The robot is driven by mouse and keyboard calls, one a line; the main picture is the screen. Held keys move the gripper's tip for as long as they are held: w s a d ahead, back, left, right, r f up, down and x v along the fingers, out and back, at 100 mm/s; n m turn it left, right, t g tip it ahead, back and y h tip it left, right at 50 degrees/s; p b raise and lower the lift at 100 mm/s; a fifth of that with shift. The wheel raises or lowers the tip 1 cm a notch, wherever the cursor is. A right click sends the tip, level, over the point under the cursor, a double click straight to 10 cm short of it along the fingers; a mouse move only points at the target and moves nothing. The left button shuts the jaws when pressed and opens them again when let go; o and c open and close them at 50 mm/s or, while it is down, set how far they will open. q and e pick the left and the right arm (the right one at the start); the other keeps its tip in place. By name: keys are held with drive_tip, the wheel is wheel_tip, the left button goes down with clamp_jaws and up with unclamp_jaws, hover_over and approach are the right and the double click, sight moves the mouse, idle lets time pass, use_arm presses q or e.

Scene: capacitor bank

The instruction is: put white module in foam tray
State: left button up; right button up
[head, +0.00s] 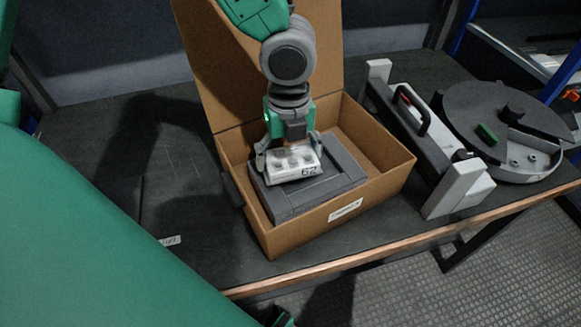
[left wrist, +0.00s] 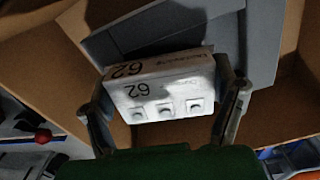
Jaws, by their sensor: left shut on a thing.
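The white module (head: 294,163), marked 62 with several round studs on one face, is held between the fingers of my left gripper (head: 288,150). It is over the grey foam tray (head: 335,184) inside the cardboard box. In the left wrist view the module (left wrist: 158,92) sits between both fingers of the left gripper (left wrist: 165,105), with the grey tray (left wrist: 258,45) behind it. I cannot tell whether the module touches the tray. My right gripper is not clearly seen.
The open cardboard box (head: 390,172) has its lid raised at the back, and its walls surround the tray. To its right are a grey bracket with a black handle (head: 414,112) and a round grey housing (head: 510,105).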

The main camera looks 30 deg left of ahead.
sight(289, 168)
use_arm(q)
wheel_tip(289, 168, down, 3)
drive_tip(key=shift+s+r+b, duration=0.1)
drive_tip(key=shift+r+b, duration=0.1)
drive_tip(key=shift+b, duration=0.3)
drive_tip(key=shift+o, duration=0.2)
drive_tip(key=shift+s+d, duration=0.1)
drive_tip(key=shift+s, duration=0.2)
drive_tip(key=o, duration=1.3)
drive_tip(key=shift+f, duration=0.1)
drive_tip(key=shift+o, duration=1.3)
drive_tip(key=shift+w+f, duration=0.15)
